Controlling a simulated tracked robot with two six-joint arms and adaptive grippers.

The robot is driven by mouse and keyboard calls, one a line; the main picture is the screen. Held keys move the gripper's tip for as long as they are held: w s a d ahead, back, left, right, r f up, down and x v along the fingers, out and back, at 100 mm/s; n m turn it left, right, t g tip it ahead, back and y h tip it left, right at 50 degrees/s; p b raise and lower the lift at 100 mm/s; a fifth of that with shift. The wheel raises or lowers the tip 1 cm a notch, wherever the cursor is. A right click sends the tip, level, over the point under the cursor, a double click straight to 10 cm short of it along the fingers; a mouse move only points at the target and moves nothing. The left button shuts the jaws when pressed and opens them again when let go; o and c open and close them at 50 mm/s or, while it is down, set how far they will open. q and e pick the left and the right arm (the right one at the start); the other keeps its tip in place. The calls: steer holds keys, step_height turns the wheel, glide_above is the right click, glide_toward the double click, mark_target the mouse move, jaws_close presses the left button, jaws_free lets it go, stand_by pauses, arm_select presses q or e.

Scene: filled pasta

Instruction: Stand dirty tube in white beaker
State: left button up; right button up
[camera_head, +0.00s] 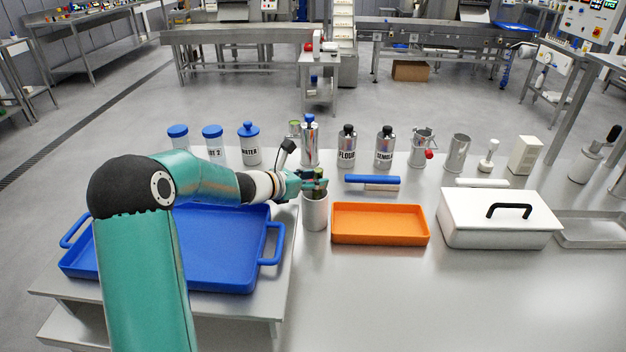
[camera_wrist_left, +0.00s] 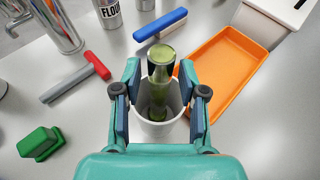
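The dirty tube (camera_wrist_left: 160,80), greenish with a dark band near its top, stands in the white beaker (camera_wrist_left: 158,128), its upper end above the rim. In the head view the tube's top (camera_head: 319,173) shows above the beaker (camera_head: 316,213), which stands upright on the steel table. My left gripper (camera_wrist_left: 160,95) is at the beaker's mouth with a finger on each side of the tube. Its fingers are spread, with gaps visible between them and the tube. In the head view my left gripper (camera_head: 316,182) partly hides the tube. My right gripper is not in view.
A blue tray (camera_head: 205,275) lies left of the beaker, an orange tray (camera_head: 380,238) right of it. A white lidded box (camera_head: 490,232) is further right. The table's front right is clear.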

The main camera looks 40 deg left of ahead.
arm_select(q)
steer(key=shift+o, duration=0.4)
steer(key=v, duration=1.2)
steer(key=shift+f, duration=0.1)
stand_by(0.5)
